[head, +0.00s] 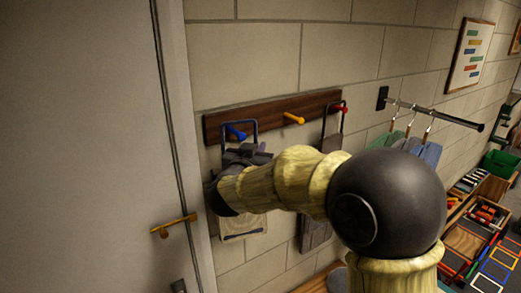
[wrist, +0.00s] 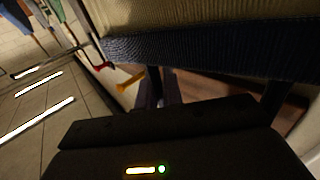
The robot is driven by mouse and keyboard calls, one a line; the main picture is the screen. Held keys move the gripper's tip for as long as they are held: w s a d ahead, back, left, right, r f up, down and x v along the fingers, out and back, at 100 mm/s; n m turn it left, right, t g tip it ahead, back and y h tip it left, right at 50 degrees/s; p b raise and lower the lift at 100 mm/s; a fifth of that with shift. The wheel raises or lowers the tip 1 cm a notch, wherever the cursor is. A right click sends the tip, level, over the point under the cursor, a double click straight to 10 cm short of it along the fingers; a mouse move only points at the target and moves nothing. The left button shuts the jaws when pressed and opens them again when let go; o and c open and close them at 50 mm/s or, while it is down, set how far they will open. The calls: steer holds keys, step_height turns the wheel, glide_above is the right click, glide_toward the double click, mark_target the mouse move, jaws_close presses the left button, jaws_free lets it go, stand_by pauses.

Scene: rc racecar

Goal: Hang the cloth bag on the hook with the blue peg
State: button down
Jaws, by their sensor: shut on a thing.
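The cloth bag (head: 243,228) is pale with a dark blue strap (head: 253,128). It hangs upright against the wall below the left end of the peg board, partly hidden by my arm. The strap loop rises to the height of the blue peg (head: 236,133), which shows within its outline; I cannot tell whether the peg passes through it. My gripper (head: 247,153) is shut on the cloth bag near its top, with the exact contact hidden. In the wrist view the bag's beige cloth and dark blue band (wrist: 200,57) fill the top, close to my gripper (wrist: 158,88).
The wooden board (head: 265,117) also carries a yellow peg (head: 293,118) and a red peg (head: 341,107). A dark grey bag (head: 316,228) hangs from the red peg. A door (head: 90,150) with a brass handle stands at left. A rail (head: 440,113) with hung clothes is at right.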

steer(key=shift+w+a, duration=0.2)
steer(key=shift+w, duration=0.05)
steer(key=shift+w+a+f, duration=0.55)
steer(key=shift+w+f, duration=0.05)
steer(key=shift+f, duration=0.25)
steer(key=shift+w+d, duration=0.1)
steer(key=c, duration=1.5)
jaws_free()
